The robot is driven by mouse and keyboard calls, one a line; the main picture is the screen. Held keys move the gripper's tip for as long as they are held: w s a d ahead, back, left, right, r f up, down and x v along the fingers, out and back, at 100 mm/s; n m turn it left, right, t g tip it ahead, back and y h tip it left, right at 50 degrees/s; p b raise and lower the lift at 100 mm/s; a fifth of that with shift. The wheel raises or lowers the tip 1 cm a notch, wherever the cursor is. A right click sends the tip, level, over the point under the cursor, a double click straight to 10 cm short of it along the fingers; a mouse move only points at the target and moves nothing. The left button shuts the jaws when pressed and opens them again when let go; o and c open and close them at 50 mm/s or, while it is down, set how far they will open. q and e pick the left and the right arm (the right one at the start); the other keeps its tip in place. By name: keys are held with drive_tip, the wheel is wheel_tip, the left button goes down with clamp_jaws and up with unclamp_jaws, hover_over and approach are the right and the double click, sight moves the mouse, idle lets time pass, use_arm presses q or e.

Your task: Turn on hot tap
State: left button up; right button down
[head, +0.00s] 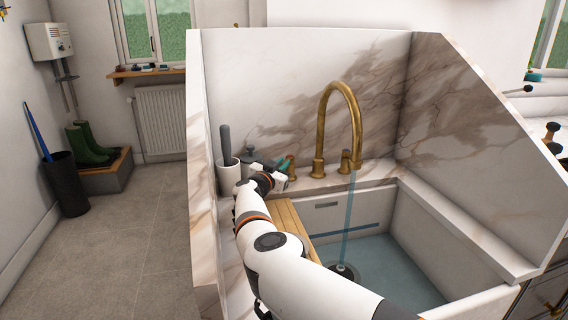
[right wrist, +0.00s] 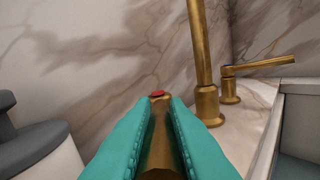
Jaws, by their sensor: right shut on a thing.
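The brass hot tap (right wrist: 160,148) has a red mark (right wrist: 157,93) on its far end. In the right wrist view it lies between the teal fingers of my right gripper (right wrist: 160,135), which is shut on it. In the head view my right gripper (head: 284,167) is at the left of the brass spout (head: 321,130), and the hot tap (head: 292,168) shows beside the fingertips. A stream of water (head: 348,215) falls from the spout. The cold tap (head: 345,161) stands right of the spout; its blue-marked lever (right wrist: 260,65) points right in the right wrist view. My left gripper is not in view.
The white sink (head: 420,225) has bluish water and a dark drain (head: 343,272) in it. A wooden board (head: 291,220) lies at its left side. A white cup (head: 229,176) with a grey-handled thing stands left of my gripper. Marble walls enclose the back and sides.

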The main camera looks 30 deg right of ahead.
drive_tip(key=shift+s+d+f, duration=0.1)
drive_tip(key=shift+d+f, duration=0.05)
drive_tip(key=shift+f, duration=0.05)
idle(0.3)
drive_tip(key=c, duration=1.4)
unclamp_jaws()
drive_tip(key=shift+c, duration=0.2)
drive_tip(key=shift+r, duration=0.1)
